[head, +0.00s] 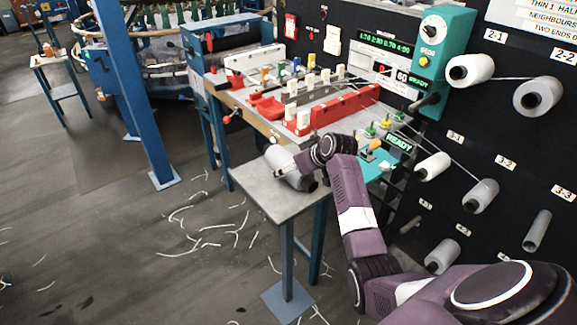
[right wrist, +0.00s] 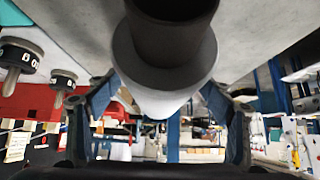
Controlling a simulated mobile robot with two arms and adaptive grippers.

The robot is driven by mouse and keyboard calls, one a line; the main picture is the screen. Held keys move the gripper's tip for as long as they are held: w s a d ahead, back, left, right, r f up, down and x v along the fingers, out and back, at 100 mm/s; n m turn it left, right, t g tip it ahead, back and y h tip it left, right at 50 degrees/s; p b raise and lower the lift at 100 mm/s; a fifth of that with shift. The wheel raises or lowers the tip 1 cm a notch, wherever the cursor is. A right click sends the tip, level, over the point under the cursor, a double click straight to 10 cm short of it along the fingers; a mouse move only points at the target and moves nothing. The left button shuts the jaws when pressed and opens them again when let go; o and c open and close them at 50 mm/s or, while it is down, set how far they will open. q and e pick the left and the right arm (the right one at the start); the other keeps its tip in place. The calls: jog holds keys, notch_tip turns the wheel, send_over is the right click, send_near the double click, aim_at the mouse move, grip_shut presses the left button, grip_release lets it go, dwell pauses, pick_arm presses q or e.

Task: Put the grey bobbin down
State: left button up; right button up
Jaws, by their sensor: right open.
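The grey bobbin (head: 279,160) lies on its side on the small grey table (head: 268,200), near its back right part. My right gripper (head: 305,170) is close to the bobbin's right side, and the arm partly hides it. In the right wrist view the bobbin (right wrist: 160,88) shows between the two spread fingers of the right gripper (right wrist: 158,100), with its dark core end towards the camera. The fingers are open, one on each side of it; any contact cannot be made out. The pale table surface (right wrist: 255,30) shows behind it. My left gripper is not in view.
A workbench with a red tray (head: 345,106) and coloured pegs stands behind the small table. A black rack (head: 500,120) holding several bobbins stands at the right. A blue post (head: 130,95) stands at the left. The table's front part is clear; thread scraps lie on the floor.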

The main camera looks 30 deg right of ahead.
jog(key=c, duration=1.5)
jog(key=shift+r, duration=0.1)
jog(key=shift+c, duration=0.6)
